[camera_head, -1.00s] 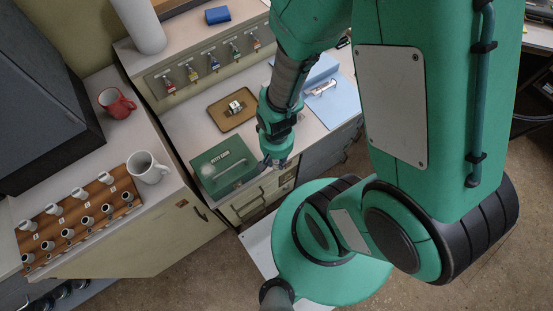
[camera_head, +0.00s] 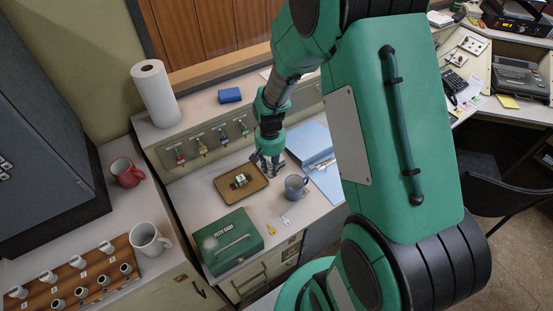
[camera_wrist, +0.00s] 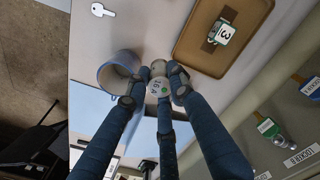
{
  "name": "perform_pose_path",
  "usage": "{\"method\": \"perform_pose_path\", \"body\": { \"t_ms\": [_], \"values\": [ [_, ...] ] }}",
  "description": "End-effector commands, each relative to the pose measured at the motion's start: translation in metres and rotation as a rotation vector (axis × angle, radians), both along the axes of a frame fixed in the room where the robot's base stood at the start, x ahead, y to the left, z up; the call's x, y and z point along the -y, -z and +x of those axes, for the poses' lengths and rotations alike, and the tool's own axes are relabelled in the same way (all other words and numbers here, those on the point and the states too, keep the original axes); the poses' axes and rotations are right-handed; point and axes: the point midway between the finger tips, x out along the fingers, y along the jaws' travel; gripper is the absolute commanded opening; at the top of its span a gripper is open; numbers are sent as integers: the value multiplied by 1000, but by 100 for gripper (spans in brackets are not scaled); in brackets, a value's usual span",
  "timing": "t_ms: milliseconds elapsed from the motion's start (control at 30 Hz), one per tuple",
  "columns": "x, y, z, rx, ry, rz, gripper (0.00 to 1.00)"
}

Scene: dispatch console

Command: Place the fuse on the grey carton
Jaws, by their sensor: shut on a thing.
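My gripper (camera_head: 268,166) is over the counter, between the brown tray (camera_head: 260,182) and the blue mug (camera_head: 296,187). In the wrist view its dark fingers (camera_wrist: 156,78) are shut on a small pale cylinder with a green mark, which I take for the fuse (camera_wrist: 159,88). Its lower part is hidden by the fingers. In the head view I cannot make the fuse out. The mug is close beside the fingers in the wrist view (camera_wrist: 112,75). I see no grey carton that I can identify in either view.
The tray holds a small device marked 3 (camera_wrist: 222,34). A key (camera_wrist: 102,10) lies on the counter. A green cash box (camera_head: 240,248), blue folder (camera_head: 318,165), hanging keys (camera_head: 202,146) and a paper towel roll (camera_head: 155,92) are around. Bare counter lies left of the tray.

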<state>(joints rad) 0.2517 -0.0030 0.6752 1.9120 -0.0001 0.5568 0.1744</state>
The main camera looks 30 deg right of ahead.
Motion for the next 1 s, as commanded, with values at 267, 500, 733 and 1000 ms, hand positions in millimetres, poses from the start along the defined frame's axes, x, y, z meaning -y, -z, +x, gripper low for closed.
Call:
{"method": "perform_pose_path", "body": {
  "t_ms": [267,500,733,1000],
  "values": [
    [61,-31,72,2,36,0,0],
    [85,-44,95,0,49,0,0],
    [88,-45,98,0,50,0,0],
    [87,-41,97,-1,49,0,0]
  ]
}}
